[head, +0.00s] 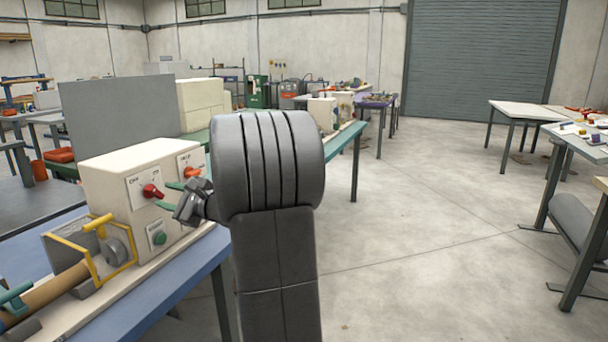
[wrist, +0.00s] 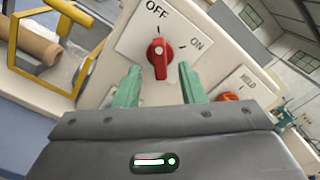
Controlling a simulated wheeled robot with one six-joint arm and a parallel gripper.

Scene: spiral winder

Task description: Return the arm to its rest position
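My gripper (wrist: 160,82) is open, with its two green fingers apart and nothing between them that I can see held. In the wrist view the red knob (wrist: 160,60) shows between and just beyond the fingertips, its white mark pointing up toward OFF. In the head view my gripper (head: 166,196) is in front of the control box (head: 120,178), close to the red knob (head: 152,191). I cannot tell the exact gap. My dark arm stands in the middle of the head view and hides part of the table.
An orange knob (head: 192,173) and a green button (head: 158,239) are on the same box. A yellow guard frame (head: 105,250) and a brown tube (head: 48,296) are at lower left on the blue table (head: 185,282). The floor (head: 420,230) to the right is clear.

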